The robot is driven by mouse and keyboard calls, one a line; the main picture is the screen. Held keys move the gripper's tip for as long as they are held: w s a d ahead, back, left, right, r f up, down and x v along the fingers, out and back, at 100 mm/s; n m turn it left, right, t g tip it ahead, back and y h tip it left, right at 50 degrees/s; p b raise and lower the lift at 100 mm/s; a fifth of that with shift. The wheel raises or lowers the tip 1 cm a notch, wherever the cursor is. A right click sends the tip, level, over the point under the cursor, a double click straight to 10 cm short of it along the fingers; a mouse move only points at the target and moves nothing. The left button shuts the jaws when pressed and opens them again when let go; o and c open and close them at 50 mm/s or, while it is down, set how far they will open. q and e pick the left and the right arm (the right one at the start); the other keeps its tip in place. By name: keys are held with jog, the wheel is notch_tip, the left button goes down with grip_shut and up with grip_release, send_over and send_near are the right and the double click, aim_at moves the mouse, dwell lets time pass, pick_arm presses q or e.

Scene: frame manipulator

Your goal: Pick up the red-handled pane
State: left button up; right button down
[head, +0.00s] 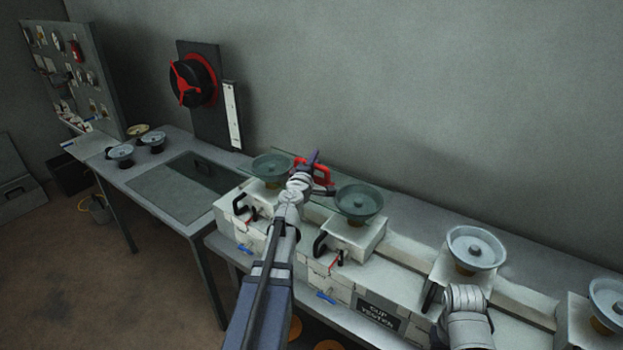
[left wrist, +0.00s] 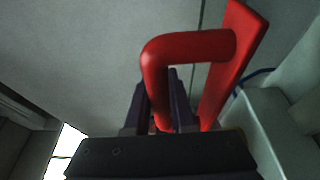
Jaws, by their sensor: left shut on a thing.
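The red handle (head: 325,172) of the pane shows in the head view at my left gripper (head: 313,165), above the bench between two dish-topped boxes. The pane looks like a thin, clear sheet, and its outline is hard to make out. In the left wrist view, the red handle (left wrist: 190,47) is a bent bar on a flat red strip. One leg of the bar runs down between the dark fingers of my left gripper (left wrist: 160,105), which is shut on it. My right gripper is not visible; only part of that arm shows at the lower right.
White boxes bearing grey dishes (head: 359,201) line the bench along the wall. To the left, a table (head: 130,185) holds a dark glass panel (head: 185,185) with a black handle and small dishes. A red-and-black wheel (head: 190,83) is on an upright board behind.

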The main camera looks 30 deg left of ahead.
pick_arm(q)
grip_shut()
dwell(0.8)
jog(key=shift+r, duration=0.1)
jog(key=shift+r, duration=0.1)
notch_tip(320, 180, up, 10)
jog(key=p, duration=1)
jog(key=shift+f, duration=0.2)
